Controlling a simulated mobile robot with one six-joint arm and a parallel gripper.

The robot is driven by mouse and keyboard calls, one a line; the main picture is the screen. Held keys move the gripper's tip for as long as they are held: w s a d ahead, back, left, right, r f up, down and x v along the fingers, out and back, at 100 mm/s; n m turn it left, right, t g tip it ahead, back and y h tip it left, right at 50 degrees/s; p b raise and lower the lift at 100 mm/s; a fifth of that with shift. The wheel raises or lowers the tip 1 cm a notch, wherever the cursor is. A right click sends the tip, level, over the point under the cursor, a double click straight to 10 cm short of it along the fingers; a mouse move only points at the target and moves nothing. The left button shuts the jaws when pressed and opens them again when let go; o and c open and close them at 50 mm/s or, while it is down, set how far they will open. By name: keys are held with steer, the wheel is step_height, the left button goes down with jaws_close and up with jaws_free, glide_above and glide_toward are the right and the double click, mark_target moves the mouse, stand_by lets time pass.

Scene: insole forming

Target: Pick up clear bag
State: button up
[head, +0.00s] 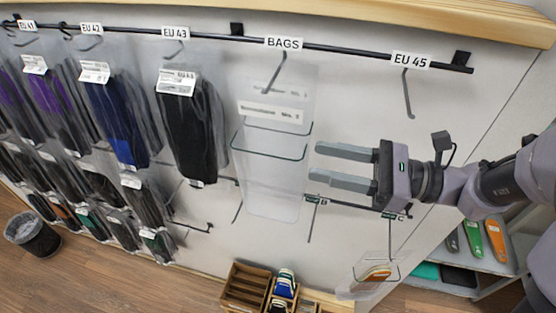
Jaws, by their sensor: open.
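Several clear bags (272,180) hang one behind another on the hook under the BAGS label, with a white printed strip across the upper part. They look empty and see-through. My gripper (316,163) comes in from the right, its two grey fingers pointing left toward the bags' right side. The fingers are apart with nothing between them. In the picture the fingertips lie close to the bags' right edge; I cannot tell the depth gap or whether they touch.
Packed dark insoles (190,135) hang left of the bags. The EU 45 hook (408,95) is empty, above my gripper. A lower rail (345,204) runs below it. A bag with an orange item (376,273) hangs lower right. A wooden crate (243,290) and a bin (33,236) stand below.

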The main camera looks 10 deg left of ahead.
glide_toward(235, 143)
steer(key=a, duration=0.2)
steer(key=a+p, duration=0.1)
steer(key=a, duration=0.1)
steer(key=shift+w, duration=0.3)
steer(key=shift+d, duration=0.1)
steer(key=shift+c, duration=0.4)
jaws_close()
